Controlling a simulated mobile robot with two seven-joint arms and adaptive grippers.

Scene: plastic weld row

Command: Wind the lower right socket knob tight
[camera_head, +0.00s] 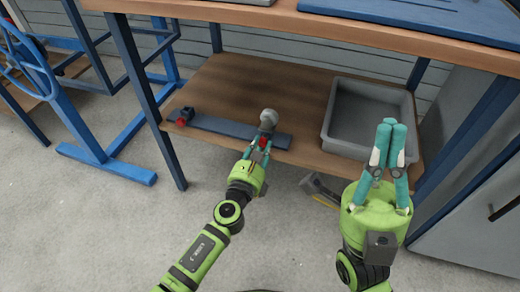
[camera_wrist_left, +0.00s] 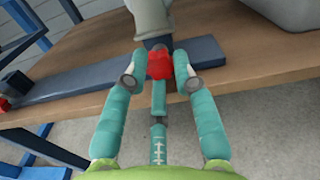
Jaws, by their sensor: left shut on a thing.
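The lower right socket knob (camera_wrist_left: 159,62) is red and sits at the front of a dark socket with a grey upright part (camera_head: 268,116) in it. My left gripper (camera_wrist_left: 158,70) is shut on the red knob, with teal fingers on both sides of it; in the head view the gripper (camera_head: 260,147) reaches the right part of the dark blue bar (camera_head: 228,126) on the lower shelf. The knob is partly hidden by the fingers. My right gripper (camera_head: 389,126) is in front of the shelf's right side, its fingers close together and pointing up, with nothing seen between them.
A second small socket with a red knob (camera_head: 184,117) is at the bar's left end. A grey bin (camera_head: 333,141) stands on the shelf (camera_head: 222,83) to the right. A tool (camera_head: 318,188) lies on the floor between my arms. Blue table legs (camera_head: 134,84) flank the shelf.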

